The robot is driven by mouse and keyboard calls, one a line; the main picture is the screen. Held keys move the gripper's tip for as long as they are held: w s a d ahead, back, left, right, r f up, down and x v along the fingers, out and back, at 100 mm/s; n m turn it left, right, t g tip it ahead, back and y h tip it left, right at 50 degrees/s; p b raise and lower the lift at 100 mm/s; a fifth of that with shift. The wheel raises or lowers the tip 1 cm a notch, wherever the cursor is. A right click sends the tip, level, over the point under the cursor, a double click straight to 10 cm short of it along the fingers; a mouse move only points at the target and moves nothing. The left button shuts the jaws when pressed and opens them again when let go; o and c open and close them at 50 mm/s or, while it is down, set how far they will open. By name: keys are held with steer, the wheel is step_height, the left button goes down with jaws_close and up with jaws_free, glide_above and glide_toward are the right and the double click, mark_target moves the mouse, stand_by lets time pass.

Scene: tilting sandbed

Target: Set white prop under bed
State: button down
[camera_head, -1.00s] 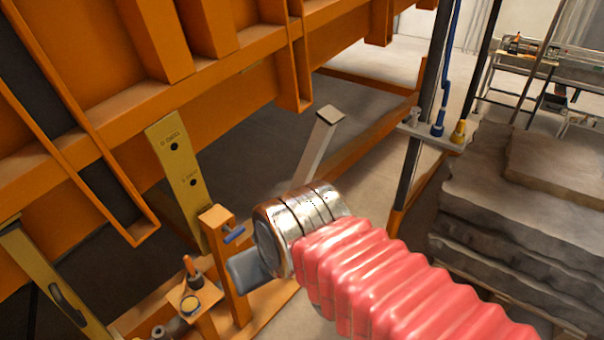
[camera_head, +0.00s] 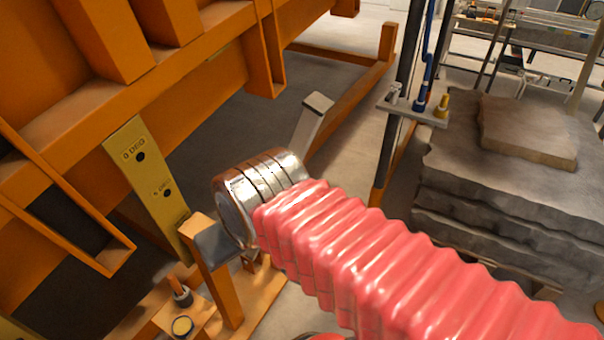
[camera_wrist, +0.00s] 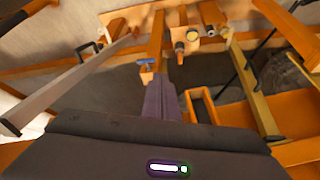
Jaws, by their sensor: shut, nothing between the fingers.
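The white prop (camera_head: 310,128) stands tilted beyond my wrist in the head view, with a flat cap at its upper end. Its lower part is hidden by my wrist. In the wrist view the prop (camera_wrist: 65,88) runs along the left side. The orange bed (camera_head: 215,75) hangs at upper left; I see a gap between its beam and the prop's cap. My gripper (camera_head: 212,246) is shut and empty by the top of a short orange post (camera_head: 226,290). In the wrist view my gripper (camera_wrist: 160,95) points at the blue handle (camera_wrist: 147,62) on that post; contact is unclear.
A yellow plate (camera_head: 152,180) marked in degrees, with holes, hangs beside the post. An orange-handled pin (camera_head: 180,291) stands on the base frame at lower left. Stacked stone slabs (camera_head: 510,190) and a dark upright with a blue hose stand at right. Floor shows beyond the prop.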

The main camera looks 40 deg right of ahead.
stand_by(0.3)
steer(key=w+d+f+m+g+y, duration=0.4)
steer(key=w+d+f+y, duration=0.2)
steer(key=w+f+y, duration=0.4)
steer(key=w+d+f+m+t+y, duration=0.1)
steer(key=w+d+t+y, duration=0.15)
steer(key=d, duration=0.35)
steer(key=w+d+f+m+t+y, duration=0.1)
steer(key=w+d+f+m+t, duration=0.1)
steer(key=w+d+t, duration=0.3)
steer(key=s+d+f+m+t+h, duration=0.3)
steer(key=d+f+t, duration=0.3)
steer(key=d, duration=0.6)
steer(key=s+d+f+m+t+h, duration=0.3)
steer(key=d+f, duration=0.4)
steer(key=d, duration=0.5)
steer(key=s+m+t, duration=0.1)
steer(key=t, duration=0.1)
steer(key=shift+d+t, duration=0.35)
steer(key=shift+w, duration=0.15)
